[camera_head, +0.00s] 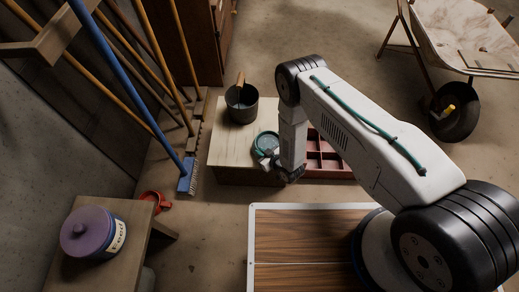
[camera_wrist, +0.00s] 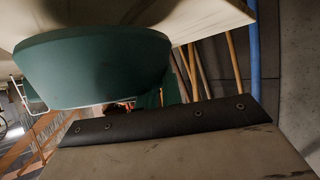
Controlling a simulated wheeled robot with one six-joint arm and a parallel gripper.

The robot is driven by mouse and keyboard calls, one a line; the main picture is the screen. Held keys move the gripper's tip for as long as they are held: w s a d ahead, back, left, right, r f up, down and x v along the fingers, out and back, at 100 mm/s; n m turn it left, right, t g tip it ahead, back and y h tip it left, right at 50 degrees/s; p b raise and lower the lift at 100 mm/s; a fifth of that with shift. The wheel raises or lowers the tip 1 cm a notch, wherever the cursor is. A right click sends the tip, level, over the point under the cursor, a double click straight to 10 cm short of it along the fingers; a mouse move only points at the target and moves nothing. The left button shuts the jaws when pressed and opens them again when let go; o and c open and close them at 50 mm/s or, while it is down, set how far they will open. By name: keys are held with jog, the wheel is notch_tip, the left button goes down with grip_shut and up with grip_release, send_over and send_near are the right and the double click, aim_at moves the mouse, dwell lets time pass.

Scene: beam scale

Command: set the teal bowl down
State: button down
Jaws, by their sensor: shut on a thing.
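The teal bowl (camera_head: 266,142) is at the front right of the light wooden top (camera_head: 228,152) of a low chest in the head view. My gripper (camera_head: 268,158) is shut on the bowl at its near side, with my arm coming down from the right. In the wrist view the bowl (camera_wrist: 95,68) fills the upper left, and its wall shows close up. The fingertips are small and partly hidden in the head view. I cannot tell whether the bowl's base touches the wooden top.
A dark pot (camera_head: 241,106) with a wooden handle in it stands behind the bowl. A red-brown compartment tray (camera_head: 326,153) lies right of the chest. Brooms (camera_head: 187,176) lean at the left. A lidded jar (camera_head: 92,236) stands front left. The wooden top's left part is bare.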

jog(key=w, duration=0.2)
jog(key=shift+w+a+f, duration=0.1)
jog(key=shift+w+a, duration=0.2)
jog(key=shift+w, duration=0.1)
jog(key=shift+w+f, duration=0.15)
jog(key=shift+f, duration=0.75)
jog(key=shift+w+f, duration=0.1)
jog(key=shift+f, duration=0.8)
jog(key=shift+f, duration=0.1)
jog(key=c, duration=1.6)
grip_release()
jog(key=shift+o, duration=0.2)
